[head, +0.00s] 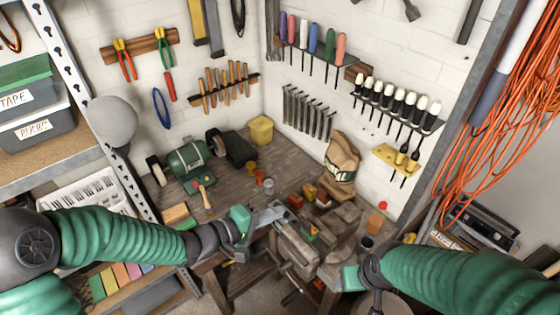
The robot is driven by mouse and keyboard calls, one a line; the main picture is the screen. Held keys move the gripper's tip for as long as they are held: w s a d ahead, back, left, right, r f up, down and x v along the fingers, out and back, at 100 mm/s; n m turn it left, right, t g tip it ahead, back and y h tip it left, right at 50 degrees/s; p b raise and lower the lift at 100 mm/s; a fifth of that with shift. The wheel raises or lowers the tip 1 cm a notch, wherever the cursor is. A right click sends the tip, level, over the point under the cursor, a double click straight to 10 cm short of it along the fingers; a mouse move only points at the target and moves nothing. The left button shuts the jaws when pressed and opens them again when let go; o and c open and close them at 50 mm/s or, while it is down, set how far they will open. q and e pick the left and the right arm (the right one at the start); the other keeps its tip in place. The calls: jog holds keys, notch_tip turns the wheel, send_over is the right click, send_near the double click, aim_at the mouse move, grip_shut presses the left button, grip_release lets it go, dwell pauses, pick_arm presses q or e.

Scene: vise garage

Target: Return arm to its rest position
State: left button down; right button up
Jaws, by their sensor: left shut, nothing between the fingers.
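My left gripper (243,222) is at the front edge of the workbench, just left of the vise. Its green-tipped fingers look shut with nothing between them. My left arm reaches in from the left edge, nearly level. My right gripper (352,277) is low at the right, in front of the bench and to the right of the vise. Its green finger part shows, but I cannot tell whether it is open or shut. The metal vise (296,250) sits on the front edge of the wooden workbench (235,190), between the two grippers.
A green bench grinder (190,163) stands at the back left of the bench. A hammer (206,198), a brown sack (341,160) and a yellow box (261,130) are also on it. Shelves with bins (38,122) stand left. Orange cable (515,110) hangs right.

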pick_arm(q)
jog(key=s+a+f+m+g+y+b, duration=0.1)
jog(key=s+a+f+m+y+b, duration=0.1)
jog(key=a+f+y+b, duration=0.5)
jog(key=s+a+f+m+y+b, duration=0.1)
jog(key=a+f+m+y+b, duration=0.1)
jog(key=a+f+b, duration=0.8)
jog(key=s+a+f+m+g+y+b, duration=0.1)
jog(key=s+a+f+g, duration=0.1)
jog(key=s+f, duration=0.2)
jog(key=s+a+f+m+g+y+b, duration=0.1)
jog(key=s+a+f+m+g, duration=0.1)
jog(key=s+f, duration=0.3)
jog(key=s, duration=0.4)
jog(key=shift+s+a+f+g+b, duration=0.25)
jog(key=shift+a+f+g+b, duration=0.05)
jog(key=shift+a+b, duration=0.05)
pick_arm(e)
jog(key=s+x, duration=0.2)
jog(key=x, duration=0.7)
jog(key=s+a+f+x, duration=0.1)
jog(key=s+x, duration=0.1)
jog(key=x, duration=0.8)
jog(key=shift+a, duration=0.15)
pick_arm(q)
jog(key=shift+d, duration=0.1)
pick_arm(e)
jog(key=shift+s, duration=0.15)
